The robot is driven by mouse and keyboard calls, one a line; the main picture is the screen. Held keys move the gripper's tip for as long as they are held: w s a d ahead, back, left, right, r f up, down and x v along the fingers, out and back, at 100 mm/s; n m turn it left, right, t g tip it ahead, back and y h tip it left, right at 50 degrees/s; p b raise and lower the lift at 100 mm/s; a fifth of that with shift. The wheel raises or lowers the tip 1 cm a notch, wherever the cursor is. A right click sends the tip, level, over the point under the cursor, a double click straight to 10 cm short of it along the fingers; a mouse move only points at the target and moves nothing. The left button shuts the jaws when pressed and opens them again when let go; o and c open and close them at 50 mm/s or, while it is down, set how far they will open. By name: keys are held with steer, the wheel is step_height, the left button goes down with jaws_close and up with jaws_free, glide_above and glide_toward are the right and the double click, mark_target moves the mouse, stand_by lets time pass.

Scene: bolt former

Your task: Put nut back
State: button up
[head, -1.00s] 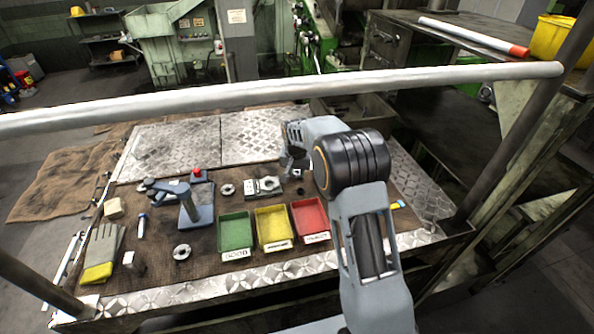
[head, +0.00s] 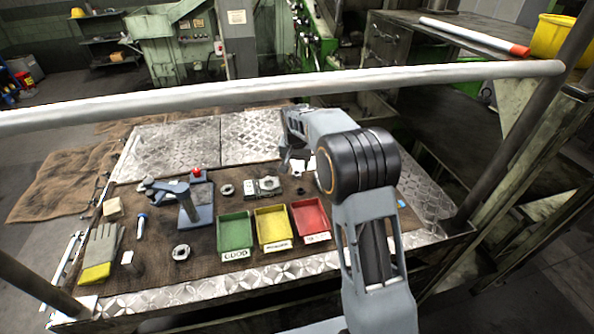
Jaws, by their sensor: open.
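A ring-shaped steel nut (head: 181,252) lies on the brown mat at the front left, left of the green tray. A second round nut or ring (head: 227,189) lies farther back, right of the blue-grey bench fixture (head: 196,205). Another nut-like piece (head: 267,184) sits on a small metal plate behind the yellow tray. A small dark piece (head: 300,190) lies to its right, too small to make out. My gripper (head: 296,166) is open and appears empty, at the back of the mat, partly hidden by my arm. Which nut the task means is not clear.
Green (head: 235,236), yellow (head: 273,228) and red (head: 311,221) trays stand in a row at the mat's front. A long metal rail (head: 220,103) crosses the view above the table.

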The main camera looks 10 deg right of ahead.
step_height(320, 180, up, 8)
steer(key=s, duration=0.1)
steer(key=shift+a+f, duration=0.2)
steer(key=shift+s, duration=0.1)
